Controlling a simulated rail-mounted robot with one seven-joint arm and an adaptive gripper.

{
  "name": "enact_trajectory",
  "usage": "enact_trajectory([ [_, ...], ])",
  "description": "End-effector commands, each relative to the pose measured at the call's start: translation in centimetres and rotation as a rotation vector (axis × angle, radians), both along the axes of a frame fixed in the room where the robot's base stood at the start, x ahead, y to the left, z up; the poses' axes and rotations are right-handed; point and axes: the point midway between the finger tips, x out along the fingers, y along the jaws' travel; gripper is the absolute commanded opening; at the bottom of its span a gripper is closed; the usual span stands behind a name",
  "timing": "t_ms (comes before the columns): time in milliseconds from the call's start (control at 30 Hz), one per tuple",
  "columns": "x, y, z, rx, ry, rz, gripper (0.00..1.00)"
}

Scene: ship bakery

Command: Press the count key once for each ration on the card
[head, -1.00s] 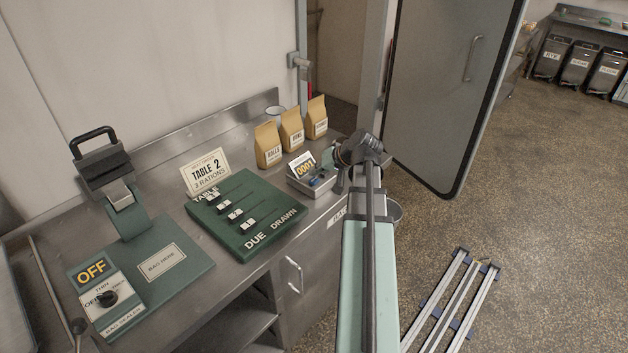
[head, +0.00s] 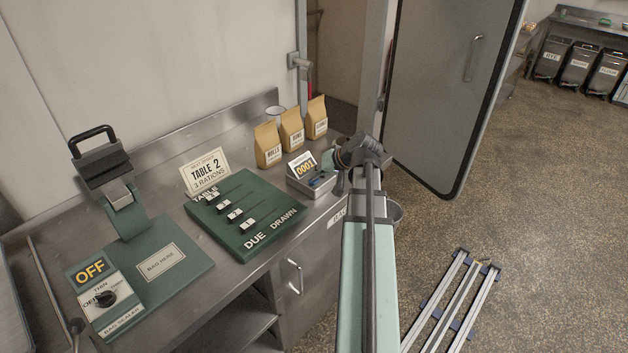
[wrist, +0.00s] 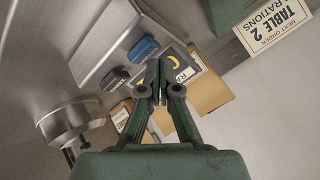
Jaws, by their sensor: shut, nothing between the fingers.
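The order card (head: 205,172) stands on the counter and reads "TABLE 2, 3 RATIONS"; its edge also shows in the wrist view (wrist: 273,27). The tally counter (head: 302,188) is a small metal box with a tilted display (head: 304,167) that seems to read 0001. In the wrist view a blue key (wrist: 144,48) and a smaller dark key (wrist: 113,78) sit on its top. My gripper (wrist: 154,84) is shut and empty, its tips over the counter beside the blue key in the picture. I cannot tell whether they touch anything. In the head view my arm partly hides the gripper.
Three paper bags (head: 292,130) stand behind the counter box. The green board with sliders (head: 265,222) lies to its left. A grey door (head: 445,90) stands open at the right.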

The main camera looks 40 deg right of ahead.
Motion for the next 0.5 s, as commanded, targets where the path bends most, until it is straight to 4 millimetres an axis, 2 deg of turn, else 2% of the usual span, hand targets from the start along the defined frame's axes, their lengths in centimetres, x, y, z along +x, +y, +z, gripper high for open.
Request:
enact_trajectory([
  [500,0.01,0.0,-0.6,0.0,0.0,0.0,0.0],
])
